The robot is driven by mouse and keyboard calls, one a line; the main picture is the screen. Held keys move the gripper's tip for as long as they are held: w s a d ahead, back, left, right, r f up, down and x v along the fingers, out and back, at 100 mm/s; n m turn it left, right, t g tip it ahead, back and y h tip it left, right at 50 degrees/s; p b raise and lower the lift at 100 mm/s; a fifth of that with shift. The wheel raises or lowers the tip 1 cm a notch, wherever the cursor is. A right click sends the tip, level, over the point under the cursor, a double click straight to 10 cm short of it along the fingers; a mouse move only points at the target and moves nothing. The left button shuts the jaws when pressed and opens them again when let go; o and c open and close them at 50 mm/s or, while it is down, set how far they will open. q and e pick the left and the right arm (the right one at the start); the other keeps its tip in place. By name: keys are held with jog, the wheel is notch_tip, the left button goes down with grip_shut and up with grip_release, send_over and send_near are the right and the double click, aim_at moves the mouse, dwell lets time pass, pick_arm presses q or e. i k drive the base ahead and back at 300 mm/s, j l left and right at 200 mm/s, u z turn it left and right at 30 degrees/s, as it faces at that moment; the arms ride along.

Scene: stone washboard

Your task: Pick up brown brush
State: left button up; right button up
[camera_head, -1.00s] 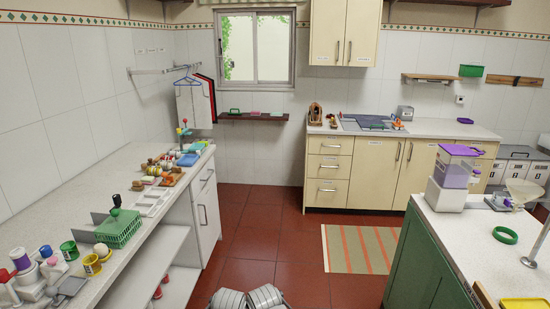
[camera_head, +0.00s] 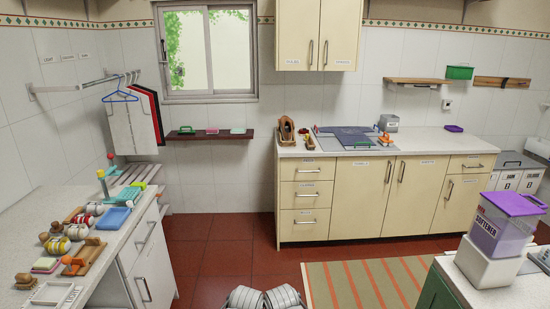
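Small brown wooden items, too small to tell for certain as brushes, stand on the back counter: an upright one (camera_head: 286,130) and a smaller one (camera_head: 309,142) beside the sink. On the left counter, other brown pieces (camera_head: 25,281) lie near the front, and a brown-orange item (camera_head: 76,262) lies on a wooden board. I cannot tell which is the brown brush. Neither gripper shows; only grey rounded parts of mine are at the bottom edge, far from these items.
The left counter (camera_head: 28,222) holds several striped rollers and a blue tray (camera_head: 112,218). The back counter (camera_head: 430,140) has a sink with a dark board (camera_head: 350,132). A striped rug (camera_head: 375,284) lies on the clear red floor (camera_head: 225,245). A purple-lidded softener container (camera_head: 503,225) stands at right.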

aim_at(311, 146)
jog(key=i, duration=1.8)
jog(key=i+z, duration=0.25)
jog(key=i, duration=1.5)
